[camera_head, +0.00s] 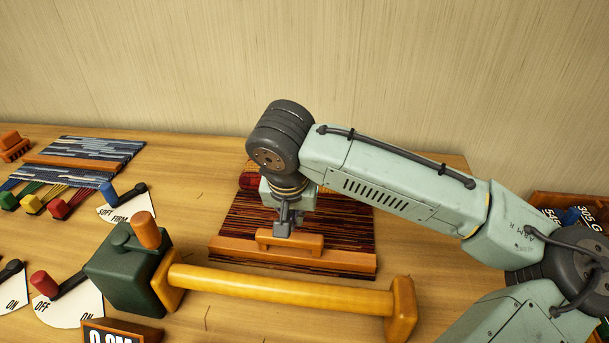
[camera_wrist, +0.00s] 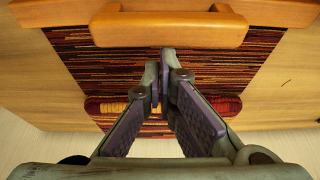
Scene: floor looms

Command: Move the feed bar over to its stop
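An orange wooden bar (camera_head: 340,262) with a raised handle (camera_head: 305,243) lies across the near end of a red striped woven mat (camera_head: 350,222); it looks like the feed bar. My gripper (camera_head: 284,230) points down at the handle's far side. In the wrist view, the bar (camera_wrist: 270,10) and handle (camera_wrist: 170,32) are at the top. My gripper's fingers (camera_wrist: 160,65) converge with tips together just short of the handle, with nothing seen between them. Whether a fingertip touches the handle cannot be told. I cannot make out a stop; my arm hides part of the mat.
A yellow roller (camera_head: 280,288) with orange ends and a dark green block (camera_head: 127,272) stand in front of the mat. Levers (camera_head: 70,285) on white dials are at the left. A blue striped mat (camera_head: 90,152) lies further back. A red roll (camera_head: 250,180) is at the mat's far end.

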